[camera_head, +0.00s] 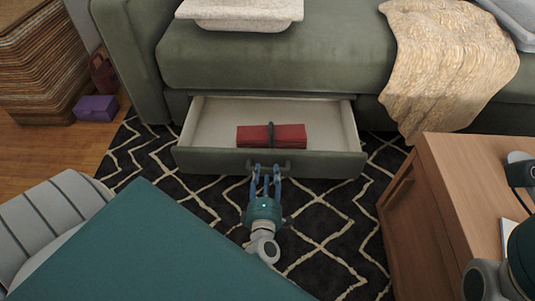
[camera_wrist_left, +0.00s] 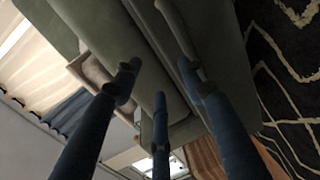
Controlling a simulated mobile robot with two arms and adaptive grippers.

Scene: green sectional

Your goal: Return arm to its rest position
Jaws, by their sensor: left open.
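My left gripper (camera_head: 266,175) has dark blue fingers and is in front of the open sofa drawer (camera_head: 359,158), at its dark handle (camera_head: 284,163). The fingers are apart with nothing seen between them; I cannot tell whether they touch the handle. In the left wrist view the fingers (camera_wrist_left: 157,88) are spread before the grey-green drawer front and sofa. A folded red item with a dark band (camera_head: 290,136) lies in the drawer. My right gripper is not in view; part of what looks like my right arm shows at the lower right.
The green sofa (camera_head: 260,65) stands behind the drawer, with a beige throw (camera_head: 445,55) on it. A wooden cabinet (camera_head: 465,185) is close at the right. A teal surface (camera_head: 150,245) fills the lower left. Patterned rug (camera_head: 330,230) lies below the gripper. A purple box (camera_head: 97,108) sits far left.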

